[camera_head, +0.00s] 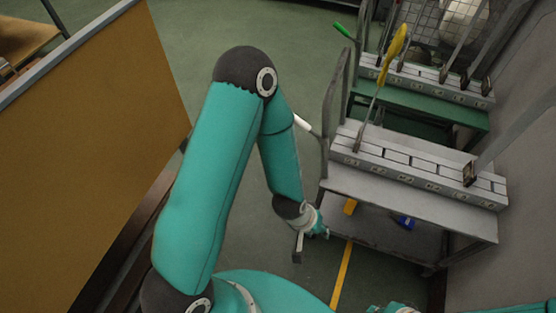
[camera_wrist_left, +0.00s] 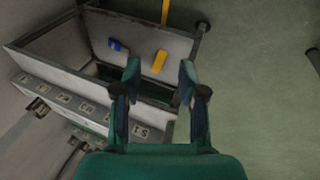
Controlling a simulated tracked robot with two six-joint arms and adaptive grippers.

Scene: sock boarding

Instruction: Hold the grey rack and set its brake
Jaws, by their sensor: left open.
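The grey rack (camera_head: 400,205) stands at the right in the head view, with a flat upper shelf and a lower shelf. In the left wrist view the grey rack (camera_wrist_left: 75,40) is at the upper left. A yellow piece (camera_head: 350,206) and a blue piece (camera_head: 403,222) show low on it; I cannot tell which, if either, is the brake. My left gripper (camera_head: 300,247) is low beside the rack's left end. In the wrist view its fingers (camera_wrist_left: 160,72) are apart with nothing gripped. Contact with the rack cannot be told.
A tan panel (camera_head: 90,140) stands at the left. Green floor (camera_head: 170,35) is open between; a yellow line (camera_head: 341,275) crosses it.

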